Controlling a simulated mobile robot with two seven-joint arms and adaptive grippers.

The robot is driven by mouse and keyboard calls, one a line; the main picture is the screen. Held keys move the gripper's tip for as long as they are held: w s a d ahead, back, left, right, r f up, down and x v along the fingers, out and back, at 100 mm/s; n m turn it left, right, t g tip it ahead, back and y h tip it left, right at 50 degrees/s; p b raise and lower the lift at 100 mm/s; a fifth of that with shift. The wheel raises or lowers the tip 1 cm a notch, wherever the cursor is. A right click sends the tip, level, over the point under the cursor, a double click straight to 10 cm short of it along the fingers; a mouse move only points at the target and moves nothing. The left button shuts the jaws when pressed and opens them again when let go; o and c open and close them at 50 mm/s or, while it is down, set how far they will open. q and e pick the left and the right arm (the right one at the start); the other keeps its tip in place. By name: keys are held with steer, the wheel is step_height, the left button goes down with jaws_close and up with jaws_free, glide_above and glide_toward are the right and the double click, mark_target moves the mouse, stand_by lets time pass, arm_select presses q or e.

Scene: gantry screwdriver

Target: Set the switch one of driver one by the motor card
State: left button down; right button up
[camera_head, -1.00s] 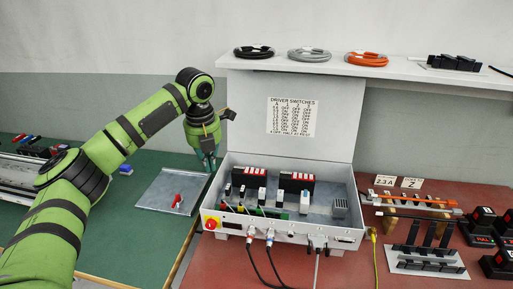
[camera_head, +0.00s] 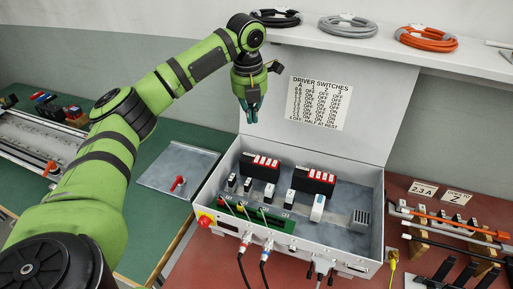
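Two black drivers with red and white switch blocks on top stand in the open control box (camera_head: 290,250): one at the left (camera_head: 260,168), one at the right (camera_head: 315,181). Single switch positions are too small to read. A card reading "2.3 A" (camera_head: 423,189) stands at the right, beside a card that seems to read "2" (camera_head: 457,198). A "DRIVER SWITCHES" chart (camera_head: 320,102) is on the raised lid. My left gripper (camera_head: 250,117) points down in front of the lid, above the left driver and apart from it. Its finger gap is unclear. My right gripper is out of view.
A shelf with black, grey (camera_head: 357,27) and orange (camera_head: 426,38) cable coils runs above the lid. A grey plate with a red part (camera_head: 177,184) lies on the green bench left of the box. Racks and bars (camera_head: 450,225) stand at the right.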

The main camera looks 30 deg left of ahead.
mark_target(256, 158)
arm_select(q)
steer(key=f, duration=0.4)
steer(key=w+f+p, duration=0.1)
steer(key=f, duration=0.3)
steer(key=f+p, duration=0.1)
steer(key=f, duration=0.4)
steer(key=shift+w+a+f, duration=0.1)
steer(key=shift+w+a, duration=0.1)
steer(key=shift+w, duration=0.15)
steer(key=shift+f, duration=0.4)
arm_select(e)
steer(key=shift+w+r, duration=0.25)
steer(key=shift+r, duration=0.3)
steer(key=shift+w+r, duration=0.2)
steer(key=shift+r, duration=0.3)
